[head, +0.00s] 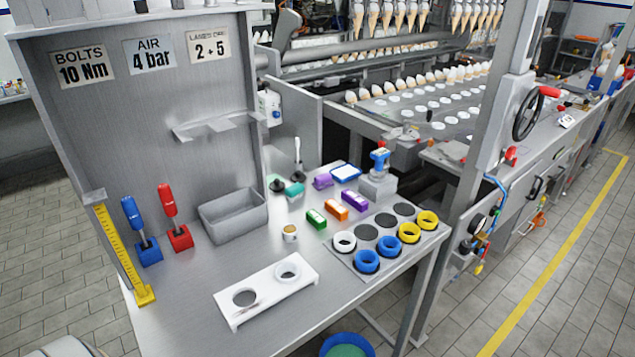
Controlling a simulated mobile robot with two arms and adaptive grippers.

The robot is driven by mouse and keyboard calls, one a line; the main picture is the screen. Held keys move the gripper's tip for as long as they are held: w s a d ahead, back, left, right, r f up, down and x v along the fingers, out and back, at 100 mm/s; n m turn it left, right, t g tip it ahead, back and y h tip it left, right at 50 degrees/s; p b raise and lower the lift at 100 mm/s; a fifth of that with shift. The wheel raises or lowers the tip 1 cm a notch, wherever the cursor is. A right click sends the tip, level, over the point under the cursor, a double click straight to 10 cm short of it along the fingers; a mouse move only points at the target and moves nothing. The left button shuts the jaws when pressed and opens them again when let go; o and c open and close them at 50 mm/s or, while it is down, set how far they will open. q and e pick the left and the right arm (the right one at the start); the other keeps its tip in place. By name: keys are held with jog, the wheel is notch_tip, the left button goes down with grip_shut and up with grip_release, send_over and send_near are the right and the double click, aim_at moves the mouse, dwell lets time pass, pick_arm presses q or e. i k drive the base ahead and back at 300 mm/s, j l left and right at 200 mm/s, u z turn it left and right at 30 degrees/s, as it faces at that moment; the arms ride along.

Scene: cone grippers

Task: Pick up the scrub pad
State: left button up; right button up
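No item is plainly a scrub pad at this size. A small teal-green piece (294,189) and a purple piece (322,181) lie toward the back of the metal bench (185,300), and either could be the pad. A flat blue-and-white item (346,172) lies just right of the purple piece. Neither of my grippers is in view.
A grey bin (233,215), blue (148,250) and red (180,238) upright-handled tools stand at left. Green (316,219), orange (336,209) and purple (355,206) blocks lie mid-bench. A ring tray (387,262) is right; a white holder (266,290) is in front.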

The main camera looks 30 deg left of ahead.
aim_at(323, 181)
jog(key=l+u, duration=0.2)
jog(key=u, duration=0.15)
jog(key=l+u, duration=0.2)
jog(key=u, duration=0.15)
jog(key=l+u, duration=0.2)
jog(key=u, duration=0.15)
jog(key=i, duration=0.05)
